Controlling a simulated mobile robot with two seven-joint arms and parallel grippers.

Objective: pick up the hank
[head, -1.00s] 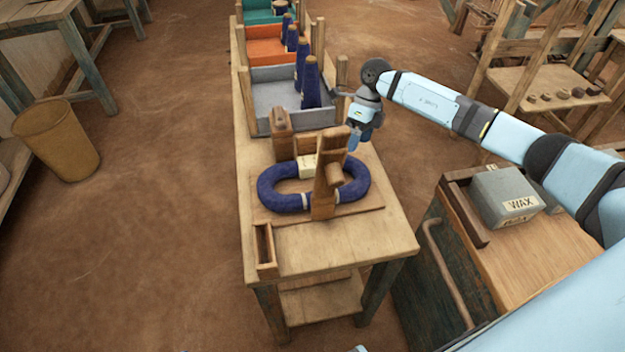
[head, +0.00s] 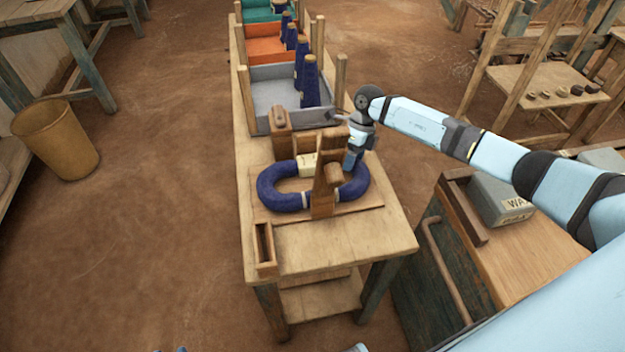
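The hank (head: 285,200) is a dark blue oval ring of yarn with pale ties. It lies around a wooden stand (head: 322,190) on a board (head: 372,207) on the long table. My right gripper (head: 352,162) points down at the hank's back right side, close behind the wooden upright. Whether it touches the hank cannot be made out, and its fingers are too small and overlapped to show their opening. The upright hides part of the hank's right front. My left gripper is not in view.
A small open wooden box (head: 264,250) sits at the table's near left. Grey (head: 270,93) and orange (head: 262,50) trays with blue cones stand behind the hank. A wax block (head: 497,195) rests on a cabinet at right.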

